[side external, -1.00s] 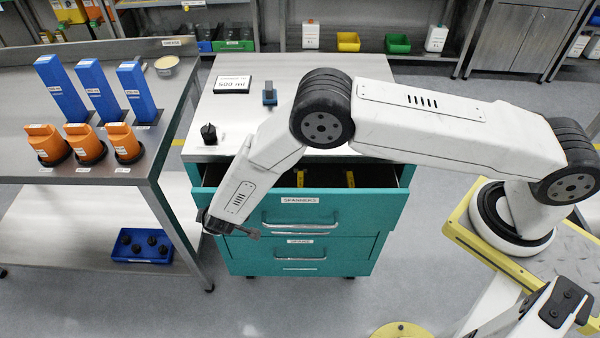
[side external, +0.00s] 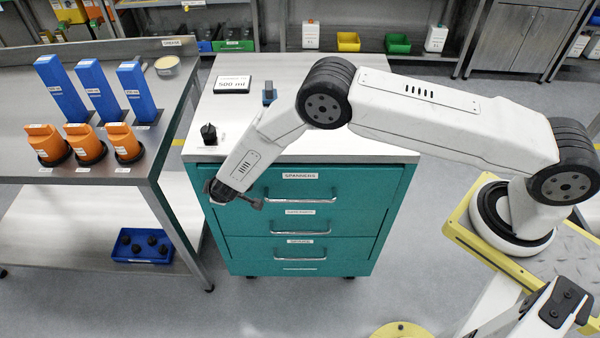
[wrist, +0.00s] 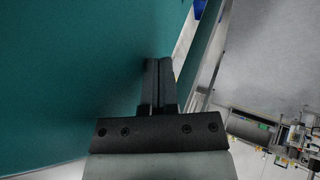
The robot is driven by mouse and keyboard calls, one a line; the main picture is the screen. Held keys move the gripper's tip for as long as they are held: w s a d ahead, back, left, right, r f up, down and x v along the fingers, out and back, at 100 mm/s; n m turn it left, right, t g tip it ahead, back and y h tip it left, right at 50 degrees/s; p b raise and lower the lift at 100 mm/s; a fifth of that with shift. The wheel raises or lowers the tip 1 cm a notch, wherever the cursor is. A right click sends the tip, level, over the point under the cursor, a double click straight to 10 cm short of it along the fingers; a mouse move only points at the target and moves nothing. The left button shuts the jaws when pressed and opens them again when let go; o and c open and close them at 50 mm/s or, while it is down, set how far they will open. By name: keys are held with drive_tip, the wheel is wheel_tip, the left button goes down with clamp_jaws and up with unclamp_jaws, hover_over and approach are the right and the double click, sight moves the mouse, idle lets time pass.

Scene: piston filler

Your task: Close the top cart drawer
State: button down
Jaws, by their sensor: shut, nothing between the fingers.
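The teal cart (side external: 300,256) stands in the middle with a light worktop. Its top drawer (side external: 340,186), labelled for spanners, looks flush with the cart front, and its inside is hidden. A silver bar handle (side external: 300,195) crosses its front. My gripper (side external: 258,204) is shut and empty at the left part of the top drawer's front, left of the handle. In the wrist view my closed fingers (wrist: 158,85) lie beside the teal front (wrist: 70,85); whether they touch it I cannot tell.
A steel table (side external: 100,170) with blue and orange parts stands left. The worktop holds a display (side external: 232,85), a black knob (side external: 209,134) and a small blue item (side external: 269,92). Two lower drawers (side external: 300,253) look shut.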

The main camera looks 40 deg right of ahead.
drive_tip(key=shift+w+d, duration=0.65)
drive_tip(key=shift+d, duration=0.05)
drive_tip(key=s+a+r, duration=0.4)
drive_tip(key=s+r, duration=0.4)
drive_tip(key=s, duration=0.1)
idle(0.6)
drive_tip(key=shift+s, duration=0.1)
